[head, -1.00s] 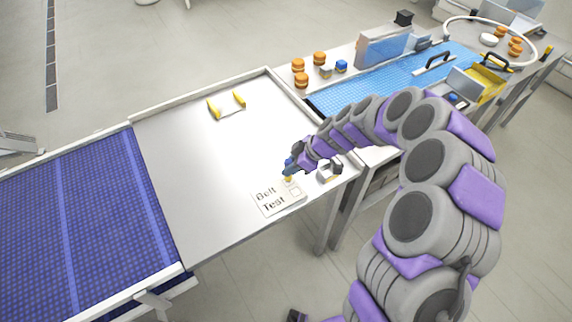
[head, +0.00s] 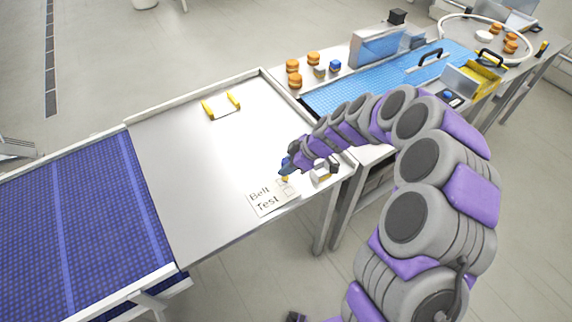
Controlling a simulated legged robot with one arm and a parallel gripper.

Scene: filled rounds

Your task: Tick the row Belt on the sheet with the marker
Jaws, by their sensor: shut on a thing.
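The sheet (head: 257,203) lies flat near the front edge of the metal table, with the rows "Belt" and "Test" printed on it. My gripper (head: 286,174) is over the sheet's upper right corner, at the end of the Belt row. It is shut on the marker (head: 285,179), of which only a small yellow part shows below the jaws. The box beside Belt is mostly hidden by the gripper, so I cannot tell whether a mark is there or whether the tip touches the sheet.
A small white and dark object (head: 321,172) stands just right of my gripper. A yellow-ended holder (head: 221,106) lies farther back. A blue belt (head: 85,215) is at left, and a light blue mat (head: 350,93) with orange rounds (head: 293,66) beside it is at right.

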